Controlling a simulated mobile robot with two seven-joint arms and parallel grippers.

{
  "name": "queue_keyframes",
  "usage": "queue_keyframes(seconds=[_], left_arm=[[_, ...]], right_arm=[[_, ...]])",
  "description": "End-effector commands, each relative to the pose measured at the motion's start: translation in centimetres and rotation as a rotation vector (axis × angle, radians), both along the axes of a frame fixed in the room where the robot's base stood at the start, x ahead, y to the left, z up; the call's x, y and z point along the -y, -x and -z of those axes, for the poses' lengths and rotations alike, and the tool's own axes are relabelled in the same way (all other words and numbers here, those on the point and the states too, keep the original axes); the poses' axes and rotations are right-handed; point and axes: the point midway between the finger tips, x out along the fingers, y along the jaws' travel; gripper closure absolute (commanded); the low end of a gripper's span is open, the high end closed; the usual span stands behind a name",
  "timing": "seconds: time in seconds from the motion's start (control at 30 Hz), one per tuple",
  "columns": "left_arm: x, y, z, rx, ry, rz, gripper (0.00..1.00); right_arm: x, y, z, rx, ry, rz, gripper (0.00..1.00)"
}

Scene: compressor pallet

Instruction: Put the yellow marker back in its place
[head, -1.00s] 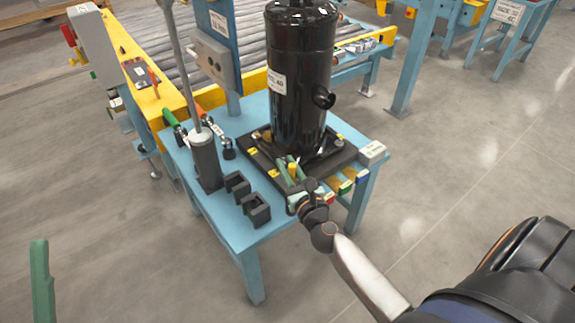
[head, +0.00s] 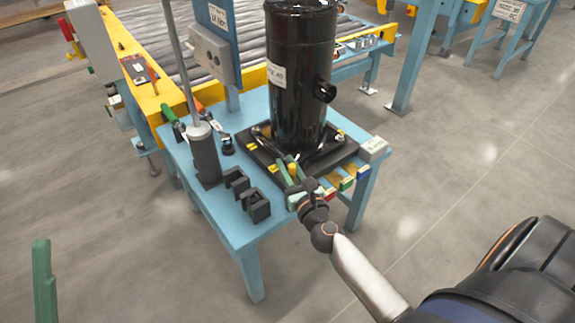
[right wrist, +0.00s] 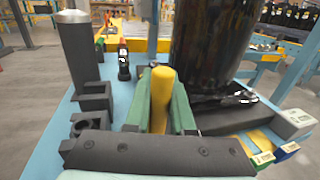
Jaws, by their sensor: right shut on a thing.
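The yellow marker (right wrist: 161,88) stands upright between the green fingers of my right gripper (right wrist: 160,105), which is shut on it in the right wrist view. In the head view, my right gripper (head: 287,168) is at the front edge of the black base plate (head: 262,172). Only a bit of the yellow marker (head: 292,169) shows there, and its lower end is hidden. Two black block holders (head: 257,206) (head: 237,181) stand on the blue table to the left of the gripper. A green finger of my left gripper (head: 43,280) shows at the lower left, away from the table.
A tall black compressor (head: 300,75) stands on the base plate just behind the right gripper. A grey cylinder with a rod (head: 205,155) stands at the table's left. Colored tabs (head: 346,184) and a labelled grey box (head: 373,147) lie along the right edge.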

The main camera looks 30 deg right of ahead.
Motion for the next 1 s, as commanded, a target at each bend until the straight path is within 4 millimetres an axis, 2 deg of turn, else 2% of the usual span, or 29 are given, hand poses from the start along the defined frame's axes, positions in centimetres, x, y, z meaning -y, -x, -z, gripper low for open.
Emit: queue_keyframes(seconds=[1.0], left_arm=[[0.2, 0.1, 2.0, -0.015, 0.022, 0.027, 0.29]], right_arm=[[0.0, 0.0, 2.2, 0.0, 0.0, 0.0, 1.0]])
